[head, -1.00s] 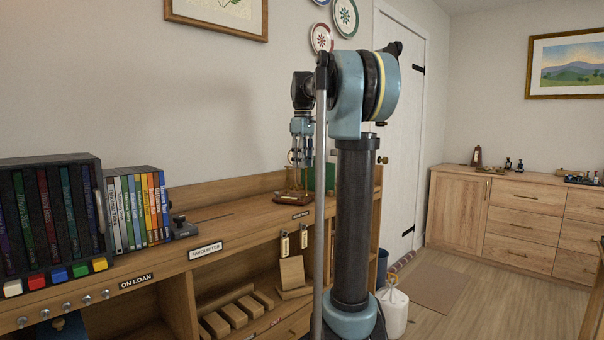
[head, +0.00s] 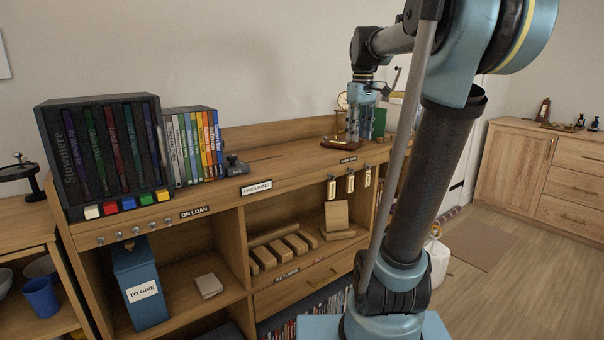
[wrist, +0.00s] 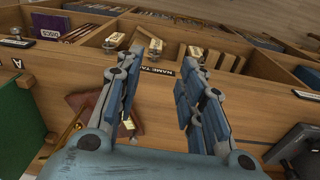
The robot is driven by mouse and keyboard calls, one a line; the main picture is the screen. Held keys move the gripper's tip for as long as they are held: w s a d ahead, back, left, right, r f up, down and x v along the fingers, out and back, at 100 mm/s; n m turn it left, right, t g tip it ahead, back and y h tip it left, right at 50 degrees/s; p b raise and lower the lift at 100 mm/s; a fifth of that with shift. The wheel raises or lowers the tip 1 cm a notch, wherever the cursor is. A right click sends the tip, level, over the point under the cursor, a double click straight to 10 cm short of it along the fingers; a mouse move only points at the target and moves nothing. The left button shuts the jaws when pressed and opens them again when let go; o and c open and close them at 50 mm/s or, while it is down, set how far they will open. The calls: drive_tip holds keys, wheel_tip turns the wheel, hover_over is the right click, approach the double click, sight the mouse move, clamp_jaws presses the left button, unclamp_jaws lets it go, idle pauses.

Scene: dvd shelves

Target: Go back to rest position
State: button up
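My gripper (head: 362,122) is at the far end of the shelf unit's top in the head view, pointing down beside a small brass stand (head: 341,112) on a brown base. In the wrist view its two blue-and-grey fingers (wrist: 162,62) stand apart with nothing held between them. Below them are the wooden front edge with a name-tag label (wrist: 160,71) and hanging tags. My arm's column and blue joints fill the right of the head view and hide part of the unit behind them.
The wooden unit (head: 285,165) carries a black DVD case rack (head: 50,125) with coloured buttons and a row of colourful cases (head: 195,145). A blue "to give" box (head: 140,285) stands in a lower compartment. A wooden cabinet (head: 515,175) is at the right, with open floor before it.

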drive_tip(key=s+f+m, duration=0.3)
drive_tip(key=s+f, duration=0.9)
drive_tip(key=f, duration=0.2)
drive_tip(key=s+f+m+t, duration=0.1)
drive_tip(key=s+f+m, duration=0.2)
drive_tip(key=s+f, duration=0.8)
wheel_tip(320, 180, down, 4)
drive_tip(key=shift+s+r+t, duration=0.1)
drive_tip(key=shift+s+t, duration=0.2)
drive_tip(key=shift+s, duration=0.05)
drive_tip(key=shift+w+f, duration=0.2)
drive_tip(key=shift+w, duration=0.3)
